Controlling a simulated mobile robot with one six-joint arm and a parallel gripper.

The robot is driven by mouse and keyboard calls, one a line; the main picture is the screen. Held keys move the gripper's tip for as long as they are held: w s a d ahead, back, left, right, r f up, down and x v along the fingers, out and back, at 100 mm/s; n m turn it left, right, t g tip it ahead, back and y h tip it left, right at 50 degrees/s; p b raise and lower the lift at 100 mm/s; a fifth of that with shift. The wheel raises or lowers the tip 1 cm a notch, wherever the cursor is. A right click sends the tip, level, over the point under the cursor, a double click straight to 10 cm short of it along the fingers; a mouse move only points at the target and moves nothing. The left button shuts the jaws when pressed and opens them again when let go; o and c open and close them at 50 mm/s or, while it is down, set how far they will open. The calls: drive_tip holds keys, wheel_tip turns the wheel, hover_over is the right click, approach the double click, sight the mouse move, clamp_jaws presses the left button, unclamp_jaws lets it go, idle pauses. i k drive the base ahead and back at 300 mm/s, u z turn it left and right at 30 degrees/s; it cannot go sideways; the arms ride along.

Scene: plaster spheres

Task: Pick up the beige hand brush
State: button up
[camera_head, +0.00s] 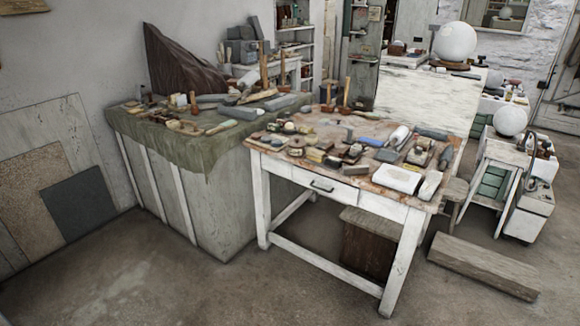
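I cannot single out the beige hand brush for certain. Several small beige, yellowish and dark items lie crowded on the white-legged worktable (350,188), too small to tell apart. More small pale items and tools lie on the green-draped bench (190,150) to its left. My gripper is not in view.
A wooden beam (483,267) lies on the floor right of the table, and a dark wooden box (368,245) stands under it. White plaster spheres (455,41) stand at the back right. Boards (75,208) lean on the left wall. The floor (190,285) in front is clear.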

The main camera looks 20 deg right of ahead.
sight(313, 154)
drive_tip(key=z, duration=0.05)
drive_tip(key=k, duration=0.3)
drive_tip(key=u, duration=0.6)
drive_tip(key=i, duration=1.25)
drive_tip(key=z, duration=0.25)
drive_tip(key=i, duration=1.05)
drive_tip(key=z, duration=0.45)
